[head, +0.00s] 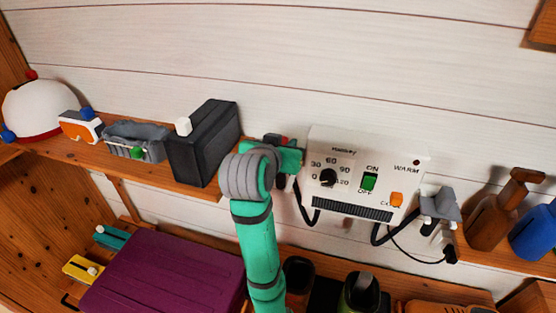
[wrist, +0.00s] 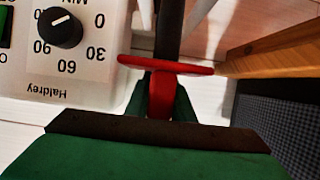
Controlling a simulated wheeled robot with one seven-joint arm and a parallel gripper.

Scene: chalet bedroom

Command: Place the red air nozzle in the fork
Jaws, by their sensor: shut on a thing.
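The red air nozzle (wrist: 161,92) shows in the wrist view as a narrow red body with a wide flat flange. A dark tube runs from it toward the top of that view. My gripper (wrist: 160,108) is shut on its body, with green fingers on both sides. In the head view my gripper (head: 288,158) is just left of the white dryer box, and only a bit of red shows there. Dark grey parts beside it may be a fork, but my gripper hides most of them. A grey fork-like holder (head: 440,204) is right of the box.
The white dryer box (head: 345,150) has a dial, green switch and hanging black hoses. A dark grey box (head: 204,142) stands on the shelf to the left, beside a grey tray (head: 135,141). Brown (head: 497,215) and blue (head: 535,232) things stand on the right shelf.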

